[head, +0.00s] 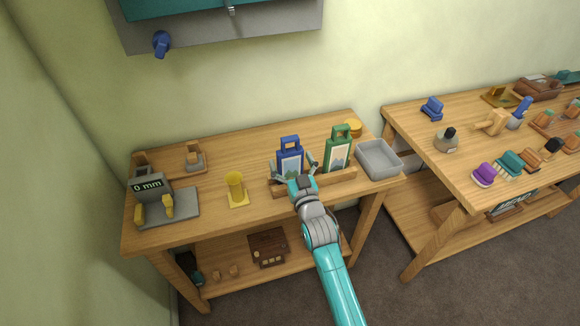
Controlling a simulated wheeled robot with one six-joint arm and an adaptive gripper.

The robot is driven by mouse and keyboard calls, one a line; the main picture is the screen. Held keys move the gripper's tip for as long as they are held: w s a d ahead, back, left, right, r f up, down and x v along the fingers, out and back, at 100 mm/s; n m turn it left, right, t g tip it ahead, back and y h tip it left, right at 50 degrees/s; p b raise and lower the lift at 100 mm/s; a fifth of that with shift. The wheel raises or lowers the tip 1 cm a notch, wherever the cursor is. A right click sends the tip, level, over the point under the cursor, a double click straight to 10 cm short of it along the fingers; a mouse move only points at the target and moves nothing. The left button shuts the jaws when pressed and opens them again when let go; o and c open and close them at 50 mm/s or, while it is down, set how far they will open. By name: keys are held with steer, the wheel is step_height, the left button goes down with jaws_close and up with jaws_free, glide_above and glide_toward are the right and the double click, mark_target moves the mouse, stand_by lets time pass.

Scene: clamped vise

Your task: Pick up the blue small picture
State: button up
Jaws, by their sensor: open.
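The blue small picture (290,158) stands upright on a wooden ledge (340,181) on the left workbench. It has a blue frame with a handle-like loop on top and a pale image inside. A similar green picture (338,151) stands to its right on the same ledge. My gripper (295,172) is open in front of the blue picture, with its fingers spread to the left and right of the frame's lower part. My gripper hides the bottom of the blue picture, and I cannot tell whether the fingers touch it.
A second bench (440,172) with several tools is at right.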

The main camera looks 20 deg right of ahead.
steer(key=shift+w, duration=0.35)
steer(key=shift+c, duration=0.3)
steer(key=shift+r, duration=0.1)
steer(key=c, duration=1.2)
